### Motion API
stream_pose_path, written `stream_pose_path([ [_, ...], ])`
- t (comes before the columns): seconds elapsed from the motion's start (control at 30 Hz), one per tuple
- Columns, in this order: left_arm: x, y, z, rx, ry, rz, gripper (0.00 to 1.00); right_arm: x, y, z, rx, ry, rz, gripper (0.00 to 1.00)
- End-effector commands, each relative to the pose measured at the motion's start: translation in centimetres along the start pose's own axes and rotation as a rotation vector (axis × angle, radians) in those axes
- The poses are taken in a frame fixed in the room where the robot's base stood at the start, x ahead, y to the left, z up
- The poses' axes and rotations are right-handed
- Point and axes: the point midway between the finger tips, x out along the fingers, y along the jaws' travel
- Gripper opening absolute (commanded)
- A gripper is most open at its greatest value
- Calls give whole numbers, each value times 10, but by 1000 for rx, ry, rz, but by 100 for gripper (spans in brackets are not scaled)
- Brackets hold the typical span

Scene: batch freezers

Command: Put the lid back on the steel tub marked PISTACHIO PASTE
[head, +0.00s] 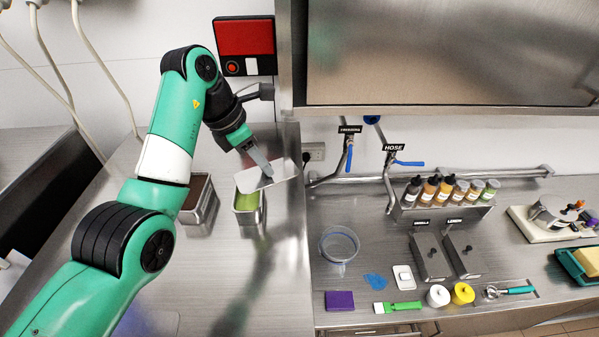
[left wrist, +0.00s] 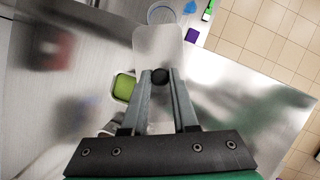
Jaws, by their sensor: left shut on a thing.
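A steel tub with green paste (head: 249,207) stands open on the steel counter; its marking is not readable here. In the left wrist view the tub (left wrist: 123,88) shows beside the lid's left edge. My left gripper (head: 267,171) is shut on the dark knob (left wrist: 160,76) of a flat steel lid. The lid (head: 284,169) hangs above the tub's far side, offset from the opening, and also shows in the left wrist view (left wrist: 157,42). Most of the green paste is uncovered. My right gripper is out of view.
A second open steel tub with brown content (head: 205,202) stands to the left, partly behind my arm. On the right counter are a clear round container (head: 339,245), a purple block (head: 339,300) and a bottle rack (head: 440,211). The counter before the green tub is clear.

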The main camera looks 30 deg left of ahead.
Motion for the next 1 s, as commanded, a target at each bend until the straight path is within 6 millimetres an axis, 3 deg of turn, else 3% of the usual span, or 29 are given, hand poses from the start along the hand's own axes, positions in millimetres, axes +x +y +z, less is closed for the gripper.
stream_pose_path([
  [0.1, -8, 19, -16, -41, -1, 18, 0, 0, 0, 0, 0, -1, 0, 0],
  [0.3, -16, 38, -34, -86, -2, 38, 0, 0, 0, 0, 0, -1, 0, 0],
  [0.57, -16, 41, -38, -95, -1, 41, 0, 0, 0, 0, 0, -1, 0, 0],
  [1.0, 22, 41, -54, -94, -1, 40, 0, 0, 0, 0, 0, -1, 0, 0],
])
